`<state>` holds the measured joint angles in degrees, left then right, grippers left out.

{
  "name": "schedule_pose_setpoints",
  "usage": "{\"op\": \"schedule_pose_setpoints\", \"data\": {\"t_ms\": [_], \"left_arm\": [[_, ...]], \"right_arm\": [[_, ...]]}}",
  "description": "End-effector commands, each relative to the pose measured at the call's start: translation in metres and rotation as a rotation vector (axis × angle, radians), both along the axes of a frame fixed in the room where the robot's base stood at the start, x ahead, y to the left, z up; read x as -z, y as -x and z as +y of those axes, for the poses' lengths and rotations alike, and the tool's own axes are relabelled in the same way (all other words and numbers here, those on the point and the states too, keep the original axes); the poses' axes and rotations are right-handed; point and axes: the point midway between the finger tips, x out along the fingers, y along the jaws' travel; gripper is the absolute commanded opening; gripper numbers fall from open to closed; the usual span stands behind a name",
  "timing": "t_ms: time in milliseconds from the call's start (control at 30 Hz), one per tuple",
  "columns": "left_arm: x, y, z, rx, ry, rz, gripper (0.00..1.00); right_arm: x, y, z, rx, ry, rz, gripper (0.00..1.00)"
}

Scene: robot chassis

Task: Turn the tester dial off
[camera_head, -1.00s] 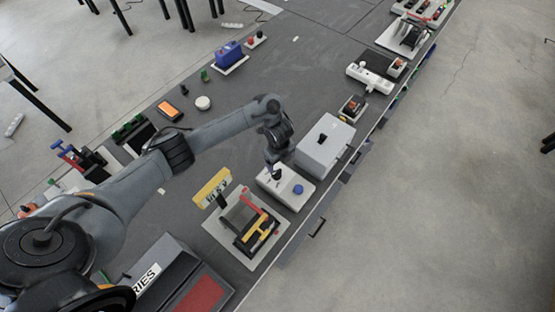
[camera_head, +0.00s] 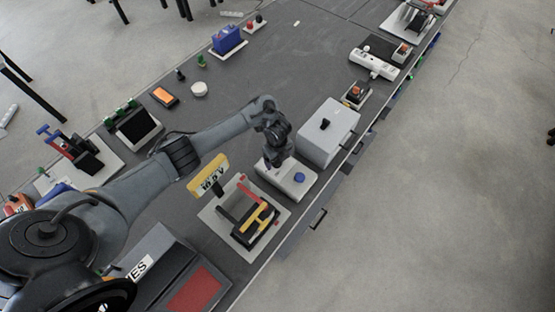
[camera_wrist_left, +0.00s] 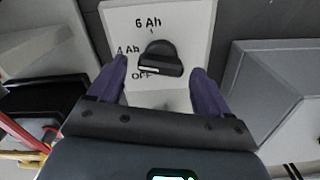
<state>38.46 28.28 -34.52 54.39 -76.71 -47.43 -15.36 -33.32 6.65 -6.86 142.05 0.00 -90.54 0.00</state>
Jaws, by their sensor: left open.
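The tester is a white box (camera_head: 290,190) with a blue button (camera_head: 299,178), next to a larger grey box in the head view. The left wrist view shows its white face (camera_wrist_left: 190,22), marked 6 Ah, 4 Ah and OFF. The black dial (camera_wrist_left: 160,55) sits beside these marks, and its white line lies at the lower left, close to OFF. My left gripper (camera_head: 276,162) is over the tester and hides the dial in the head view. In the left wrist view its open fingers (camera_wrist_left: 160,67) stand on either side of the dial; contact cannot be told. My right gripper is out of view.
A grey box (camera_head: 328,145) with a black knob stands right of the tester. The bench middle beyond my arm is mostly clear.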

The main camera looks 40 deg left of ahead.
Motion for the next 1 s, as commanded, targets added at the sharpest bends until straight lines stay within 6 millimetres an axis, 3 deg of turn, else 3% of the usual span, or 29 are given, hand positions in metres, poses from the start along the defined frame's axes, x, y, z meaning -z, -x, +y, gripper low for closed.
{"op": "schedule_pose_setpoints", "data": {"t_ms": [333, 700, 1000], "left_arm": [[0.0034, 0.0000, -0.0001, 0.000, 0.000, 0.000, 0.79], [0.0033, 0.0001, 0.0001, 0.000, 0.000, 0.000, 0.24], [0.0016, 0.0001, -0.0001, -0.031, -0.001, 0.001, 0.23]], "right_arm": [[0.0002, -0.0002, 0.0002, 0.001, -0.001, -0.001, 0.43], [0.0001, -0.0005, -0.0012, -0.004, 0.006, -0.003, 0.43], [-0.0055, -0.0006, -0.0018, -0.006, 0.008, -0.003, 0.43]]}}
